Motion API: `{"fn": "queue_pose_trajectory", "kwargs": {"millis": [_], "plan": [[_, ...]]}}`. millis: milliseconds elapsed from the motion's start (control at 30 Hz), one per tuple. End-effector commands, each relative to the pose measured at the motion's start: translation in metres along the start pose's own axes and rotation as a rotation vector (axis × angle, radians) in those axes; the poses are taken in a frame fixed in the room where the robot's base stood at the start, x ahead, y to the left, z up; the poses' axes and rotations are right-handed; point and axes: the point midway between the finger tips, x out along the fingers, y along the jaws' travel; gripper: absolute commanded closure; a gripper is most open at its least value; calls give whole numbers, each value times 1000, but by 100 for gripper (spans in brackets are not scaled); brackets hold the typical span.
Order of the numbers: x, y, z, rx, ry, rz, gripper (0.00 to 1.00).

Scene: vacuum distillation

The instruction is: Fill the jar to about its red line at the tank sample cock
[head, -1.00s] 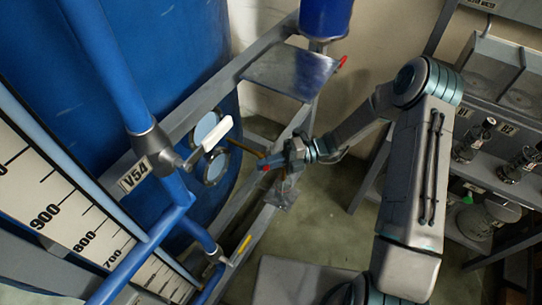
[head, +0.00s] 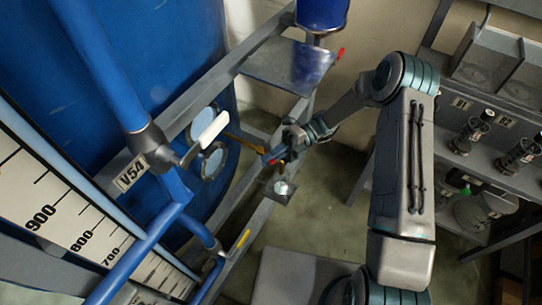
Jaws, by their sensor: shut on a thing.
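The sample cock is at the end of a brass pipe (head: 243,137) beside the blue tank (head: 140,60). Its small red handle (head: 268,160) shows at my gripper's tips. My gripper (head: 278,153) is shut there, apparently on the handle; the fingers are small and partly hidden. A small, bright, glassy thing, apparently the jar (head: 282,187), stands below on a small grey plate (head: 271,193), apart from the gripper. Its red line and any liquid level are too small to make out.
A grey frame rail (head: 240,225) runs between tank and floor. A metal shelf (head: 290,66) with a blue vessel (head: 322,14) is above. A rack with glassware (head: 470,135) stands right. Floor (head: 320,210) shows between.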

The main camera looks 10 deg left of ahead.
Motion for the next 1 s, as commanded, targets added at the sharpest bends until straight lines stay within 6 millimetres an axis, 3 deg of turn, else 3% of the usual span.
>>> {"fn": "queue_pose_trajectory", "kwargs": {"millis": [67, 100, 167, 567, 667, 1000], "plan": [[0, -1, 0, 1, 0, -1, 100], [0, -1, 0, 1, 0, -1, 85], [0, -1, 0, 1, -1, -1, 68], [-8, -1, 0, 0, -3, -1, 68], [-23, -2, 0, -1, -4, -2, 68], [-100, -4, 0, -1, -4, -3, 68]]}}
